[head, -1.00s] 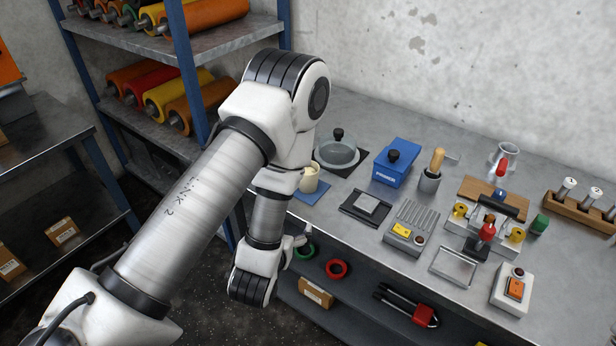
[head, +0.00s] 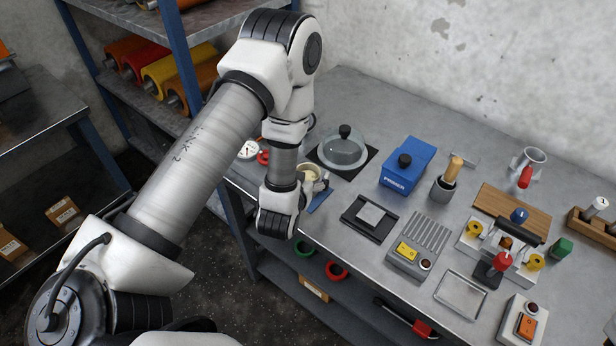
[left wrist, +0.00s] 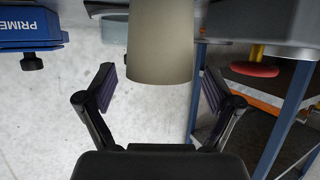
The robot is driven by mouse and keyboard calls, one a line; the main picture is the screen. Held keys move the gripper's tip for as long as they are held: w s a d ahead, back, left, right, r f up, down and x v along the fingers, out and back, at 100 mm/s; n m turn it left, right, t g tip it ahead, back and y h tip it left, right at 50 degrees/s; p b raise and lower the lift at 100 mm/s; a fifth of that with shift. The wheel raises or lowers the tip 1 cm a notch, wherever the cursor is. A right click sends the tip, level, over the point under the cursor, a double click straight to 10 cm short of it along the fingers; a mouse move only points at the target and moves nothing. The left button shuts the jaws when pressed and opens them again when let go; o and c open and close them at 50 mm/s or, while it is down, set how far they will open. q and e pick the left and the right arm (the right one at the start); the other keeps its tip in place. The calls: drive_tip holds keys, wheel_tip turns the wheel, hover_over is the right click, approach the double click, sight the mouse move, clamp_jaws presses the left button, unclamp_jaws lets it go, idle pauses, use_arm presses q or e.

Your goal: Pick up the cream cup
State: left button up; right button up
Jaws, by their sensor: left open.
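The cream cup (head: 311,171) stands upright near the left end of the metal bench, by a blue mat (head: 320,201), and is partly hidden by my left arm. In the left wrist view the cup (left wrist: 160,38) appears upside down and large, between the two fingers. My left gripper (left wrist: 158,80) is open, with one finger on each side of the cup and visible gaps. In the head view the left gripper (head: 322,182) is small and mostly hidden behind my wrist, close to the cup. My right gripper is not in view.
A glass dome (head: 343,152) on a black mat stands just behind the cup. A blue PRIMER box (head: 406,167) is to the right. A blue-posted shelf (head: 181,75) with rollers stands at the left.

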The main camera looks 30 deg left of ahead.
use_arm(q)
drive_tip(key=shift+x, duration=0.95)
drive_tip(key=shift+s+d, duration=0.1)
drive_tip(key=shift+s, duration=0.15)
drive_tip(key=shift+c, duration=1)
drive_tip(key=c, duration=1.2)
